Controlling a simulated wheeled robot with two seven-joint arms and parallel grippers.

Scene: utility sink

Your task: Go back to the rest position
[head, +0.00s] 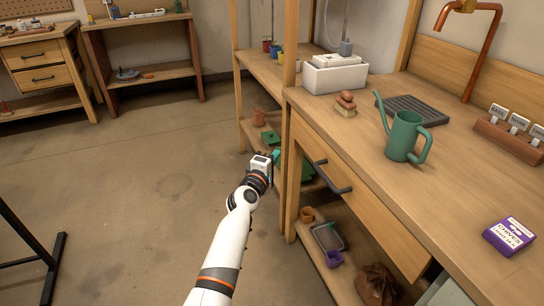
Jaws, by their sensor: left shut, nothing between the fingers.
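My left arm reaches forward from the bottom of the head view. Its gripper (272,157) is beside the left end of the wooden bench (390,176), below the level of the benchtop and left of the bench leg. The gripper is shut and appears empty; its fingertips are small and partly hidden by its own wrist. Green items (290,163) on the low shelf lie just behind it, and I cannot tell whether it touches them. My right gripper is not in view.
A green watering can (403,136), purple seed packet (509,236), ribbed dark tray (411,108) and white box (334,76) stand on the benchtop. A drawer with a dark handle (333,178) faces left. Pots and a brown sack (376,284) fill the lower shelf.

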